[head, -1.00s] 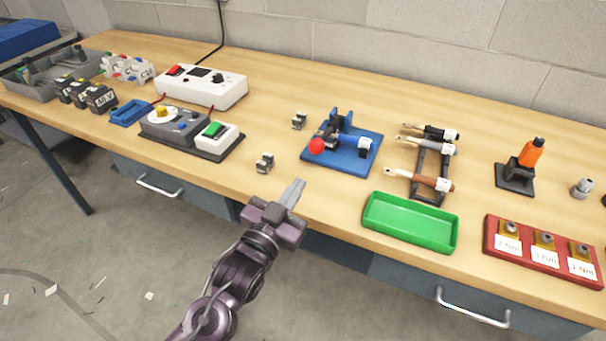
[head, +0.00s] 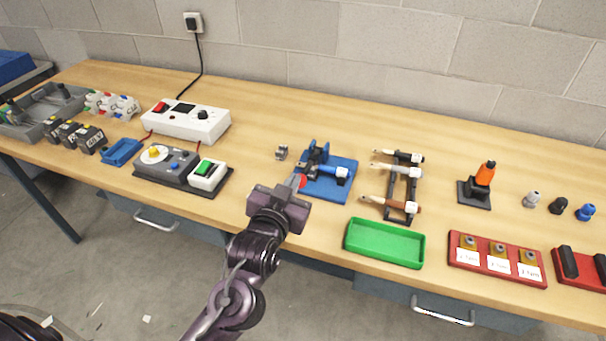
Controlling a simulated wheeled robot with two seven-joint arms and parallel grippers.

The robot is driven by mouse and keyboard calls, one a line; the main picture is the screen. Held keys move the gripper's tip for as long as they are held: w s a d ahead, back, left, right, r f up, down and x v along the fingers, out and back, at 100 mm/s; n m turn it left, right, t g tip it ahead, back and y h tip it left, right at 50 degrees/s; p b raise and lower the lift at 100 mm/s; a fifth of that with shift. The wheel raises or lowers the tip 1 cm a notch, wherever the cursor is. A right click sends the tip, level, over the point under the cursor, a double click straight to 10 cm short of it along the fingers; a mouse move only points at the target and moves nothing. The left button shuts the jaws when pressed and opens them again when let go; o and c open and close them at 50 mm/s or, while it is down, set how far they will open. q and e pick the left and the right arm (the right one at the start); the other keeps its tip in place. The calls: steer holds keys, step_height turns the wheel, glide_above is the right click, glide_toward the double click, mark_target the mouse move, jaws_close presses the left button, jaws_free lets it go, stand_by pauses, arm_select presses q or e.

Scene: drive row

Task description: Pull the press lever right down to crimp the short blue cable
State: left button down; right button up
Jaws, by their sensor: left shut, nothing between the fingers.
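The press (head: 318,152) stands on a blue base plate (head: 338,190). Its lever ends in a red knob (head: 301,180) at the front left, low beside the base. The short blue cable (head: 326,168) lies across the press, with a white end piece (head: 342,172) at its right. My left gripper (head: 296,184) is shut and empty, its fingertips right at the red knob and partly covering it. I cannot tell whether they touch it. My right gripper is not in view.
A green tray (head: 385,243) lies front right of the press. A rack (head: 402,190) with several cables stands right of it. A small metal part (head: 281,152) sits to its left. The table behind is clear.

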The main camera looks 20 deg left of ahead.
arm_select(q)
steer(key=w+f+p, duration=0.1)
steer(key=w+f, duration=0.4)
steer(key=w, duration=0.1)
steer(key=shift+w+a+p, duration=0.2)
steer(key=shift+a+p, duration=0.1)
steer(key=shift+p, duration=0.1)
